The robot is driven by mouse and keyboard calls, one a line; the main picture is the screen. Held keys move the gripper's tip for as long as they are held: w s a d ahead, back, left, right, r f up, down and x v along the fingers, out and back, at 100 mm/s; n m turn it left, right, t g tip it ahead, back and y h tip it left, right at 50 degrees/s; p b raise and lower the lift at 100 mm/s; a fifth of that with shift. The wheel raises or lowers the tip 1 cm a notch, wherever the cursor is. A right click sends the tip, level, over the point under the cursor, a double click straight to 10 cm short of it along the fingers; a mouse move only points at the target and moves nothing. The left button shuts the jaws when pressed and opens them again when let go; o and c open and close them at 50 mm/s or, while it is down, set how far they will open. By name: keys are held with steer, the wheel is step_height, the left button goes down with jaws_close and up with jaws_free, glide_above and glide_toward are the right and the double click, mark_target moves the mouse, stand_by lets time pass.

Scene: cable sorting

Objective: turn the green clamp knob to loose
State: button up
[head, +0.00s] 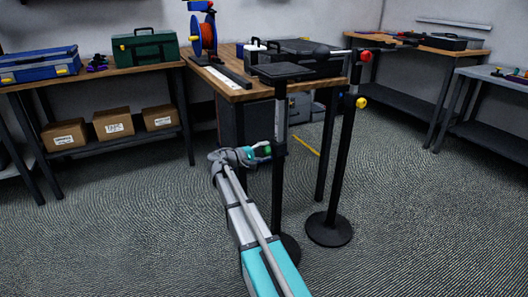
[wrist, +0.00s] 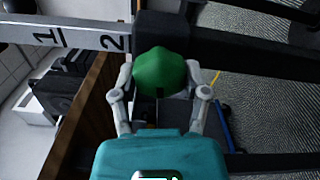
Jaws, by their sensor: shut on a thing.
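The green clamp knob (wrist: 160,72) sits in the middle of the wrist view, in front of the dark clamp block on a post. My gripper (wrist: 160,88) has one finger on each side of the knob and is shut on it. In the head view my gripper (head: 262,151) reaches the black stand post (head: 277,195), with the green knob (head: 267,150) just showing at its tip. The knob's exact turn position cannot be told. A pale scale bar (wrist: 60,36) with the numbers 1 and 2 runs into the clamp block.
A second stand (head: 342,150) with red and yellow knobs is close on the right. A wooden workbench (head: 240,92) with a cable reel (head: 204,35) is behind. Benches with toolboxes line the walls. Carpet (head: 130,215) on the left is clear.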

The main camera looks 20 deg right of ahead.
steer(key=o, duration=1.2)
steer(key=shift+c, duration=0.2)
steer(key=shift+a, duration=0.1)
steer(key=a, duration=1.1)
steer(key=shift+s+a, duration=0.2)
steer(key=shift+a, duration=0.15)
